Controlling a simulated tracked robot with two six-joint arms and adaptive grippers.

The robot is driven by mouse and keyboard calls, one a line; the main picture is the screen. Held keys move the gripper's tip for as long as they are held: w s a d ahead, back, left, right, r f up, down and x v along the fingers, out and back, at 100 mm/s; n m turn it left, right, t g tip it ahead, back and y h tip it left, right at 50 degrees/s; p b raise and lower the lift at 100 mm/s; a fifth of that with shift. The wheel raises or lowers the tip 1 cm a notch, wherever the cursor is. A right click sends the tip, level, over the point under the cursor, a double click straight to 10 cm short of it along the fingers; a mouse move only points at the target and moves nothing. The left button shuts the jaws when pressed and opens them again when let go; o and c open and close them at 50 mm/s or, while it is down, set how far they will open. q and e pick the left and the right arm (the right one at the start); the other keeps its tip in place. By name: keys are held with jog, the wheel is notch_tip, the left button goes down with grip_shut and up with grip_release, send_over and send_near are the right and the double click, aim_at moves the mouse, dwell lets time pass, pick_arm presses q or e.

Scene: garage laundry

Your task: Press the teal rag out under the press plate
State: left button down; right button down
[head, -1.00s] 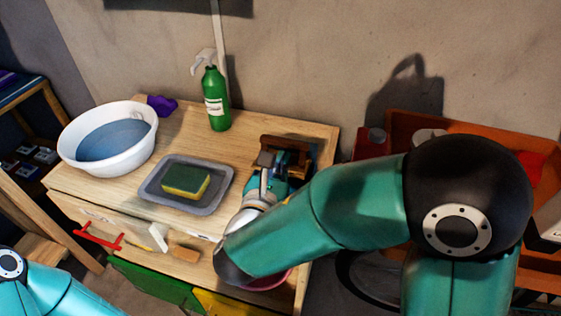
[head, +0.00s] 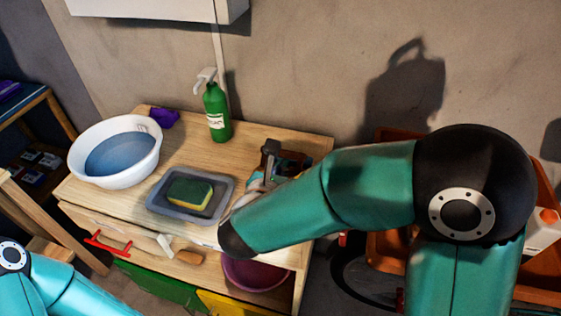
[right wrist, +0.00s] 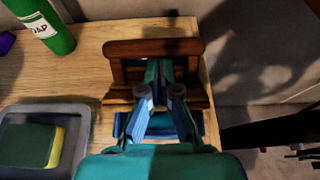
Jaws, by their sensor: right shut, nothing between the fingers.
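The wooden press (right wrist: 112,48) stands at the right end of the wooden bench; in the head view its brown frame (head: 296,158) shows partly behind my right forearm. My right gripper (right wrist: 160,72) is shut and empty, with its fingers pointing into the press frame. Blue material (right wrist: 208,124) shows low at the press on both sides of the gripper. I cannot tell whether it is part of the press or cloth. I cannot make out the teal rag or the press plate for certain, as the gripper covers the middle. My left gripper is out of view.
A grey tray (head: 156,203) with a green and yellow sponge (head: 190,191) lies left of the press. A plum bowl (head: 255,275) is below the front edge.

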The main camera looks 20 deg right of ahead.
jog(key=w+r+g+y+p, duration=0.1)
jog(key=p, duration=0.3)
jog(key=w+d+r+g+y+p, duration=0.1)
jog(key=g+p, duration=0.1)
jog(key=p, duration=0.2)
jog(key=w+d+r+g+y+p, duration=0.1)
jog(key=g+p, duration=0.1)
jog(key=p, duration=0.2)
jog(key=shift+w+d+r, duration=0.15)
jog(key=shift+w+r, duration=0.05)
jog(key=shift+w, duration=0.1)
jog(key=shift+w+d+f, duration=0.1)
jog(key=shift+w+d, duration=0.3)
jog(key=shift+w, duration=0.15)
jog(key=shift+w+d+f, duration=0.15)
jog(key=shift+w+d, duration=0.3)
jog(key=shift+w, duration=0.2)
jog(key=shift+w+d+f, duration=0.1)
jog(key=shift+w+d, duration=0.35)
jog(key=shift+w, duration=0.2)
jog(key=shift+w+d+f, duration=0.1)
jog(key=shift+w, duration=0.05)
jog(key=shift+f, duration=0.25)
jog(key=shift+r, duration=0.15)
